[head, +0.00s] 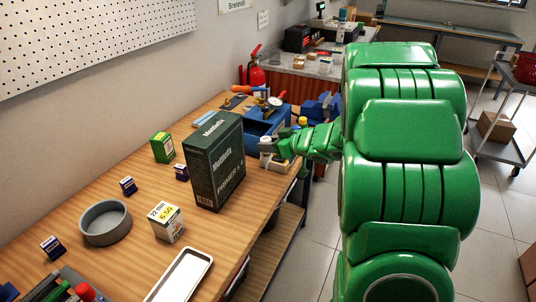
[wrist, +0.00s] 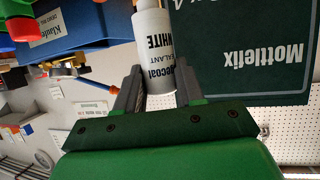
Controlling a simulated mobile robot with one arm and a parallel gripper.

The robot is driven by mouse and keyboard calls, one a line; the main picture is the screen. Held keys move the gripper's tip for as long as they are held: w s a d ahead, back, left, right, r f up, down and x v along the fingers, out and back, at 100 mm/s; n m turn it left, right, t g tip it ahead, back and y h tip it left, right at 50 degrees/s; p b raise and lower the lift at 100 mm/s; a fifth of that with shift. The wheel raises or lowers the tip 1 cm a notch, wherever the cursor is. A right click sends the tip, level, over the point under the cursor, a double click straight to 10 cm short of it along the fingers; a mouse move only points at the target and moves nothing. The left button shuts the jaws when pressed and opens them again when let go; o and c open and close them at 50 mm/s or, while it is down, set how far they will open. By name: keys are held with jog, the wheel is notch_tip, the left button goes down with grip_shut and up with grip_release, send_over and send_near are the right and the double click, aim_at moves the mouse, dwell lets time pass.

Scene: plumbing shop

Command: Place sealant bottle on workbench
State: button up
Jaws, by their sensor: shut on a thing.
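The sealant bottle (wrist: 155,45) is a white cylinder with dark lettering, "WHITE" and "SEALANT", in the wrist view. My gripper (wrist: 157,88) is shut on it, with one dark finger on each side. In the head view my gripper (head: 276,146) is at the right edge of the wooden workbench (head: 115,255), beyond the dark green box. A small white part of the bottle (head: 265,145) shows there between the box and the gripper. Whether its base touches the bench is hidden.
The tall dark green Mottlefix box (head: 215,165) stands close to the left of the gripper. A blue toolbox (head: 262,122), tools and a red fire extinguisher (head: 255,74) are behind. A grey bowl (head: 105,222), small cartons and a metal tray (head: 182,278) are nearer, with bare wood between.

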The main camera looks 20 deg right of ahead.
aim_at(268, 154)
jog(key=shift+w+d+f, duration=0.15)
jog(key=shift+w+f, duration=0.95)
jog(key=shift+f, duration=1.7)
jog(key=shift+f, duration=0.15)
jog(key=o, duration=1.1)
jog(key=shift+d+r, duration=0.15)
jog(key=shift+r, duration=0.05)
jog(key=shift+v, duration=5.9)
jog(key=shift+f, duration=0.1)
